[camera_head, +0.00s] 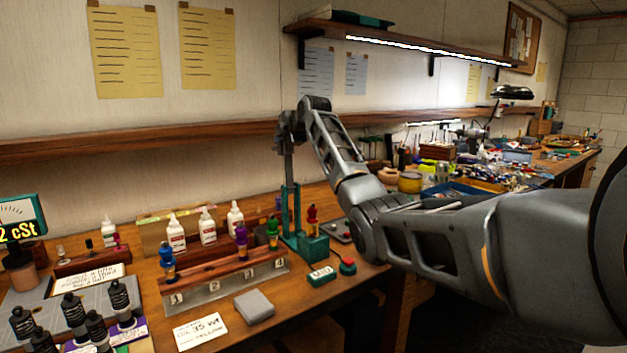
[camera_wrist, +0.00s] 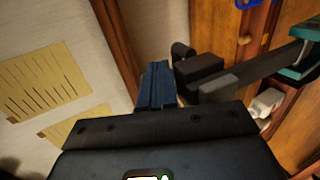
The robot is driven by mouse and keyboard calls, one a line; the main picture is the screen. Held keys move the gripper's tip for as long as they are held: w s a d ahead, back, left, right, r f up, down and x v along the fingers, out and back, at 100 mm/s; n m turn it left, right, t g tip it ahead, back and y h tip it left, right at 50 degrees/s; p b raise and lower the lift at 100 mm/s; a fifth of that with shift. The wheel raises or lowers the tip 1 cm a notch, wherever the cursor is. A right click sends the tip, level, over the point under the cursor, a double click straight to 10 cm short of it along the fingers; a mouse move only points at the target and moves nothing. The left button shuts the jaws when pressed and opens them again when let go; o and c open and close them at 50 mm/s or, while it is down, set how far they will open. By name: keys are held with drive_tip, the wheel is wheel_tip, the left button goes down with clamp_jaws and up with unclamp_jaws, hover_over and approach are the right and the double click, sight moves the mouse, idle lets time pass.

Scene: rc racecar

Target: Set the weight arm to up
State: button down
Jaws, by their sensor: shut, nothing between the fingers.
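My gripper (camera_head: 285,143) is above the stand near the wall. In the wrist view my gripper (camera_wrist: 158,72) is shut, its bluish fingers together and empty. Just right of the fingers is a dark bar with blocks (camera_wrist: 205,72), which looks like the weight arm. It runs right towards a teal part (camera_wrist: 298,68). I cannot tell whether the fingers touch it.
A small red-button box (camera_head: 347,266) and a teal display (camera_head: 321,276) lie to the right. A wooden wall rail (camera_head: 130,142) runs behind my gripper.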

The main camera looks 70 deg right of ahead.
drive_tip(key=shift+w+d+f, duration=0.2)
drive_tip(key=shift+w+d, duration=0.1)
drive_tip(key=shift+w, duration=0.1)
idle(0.3)
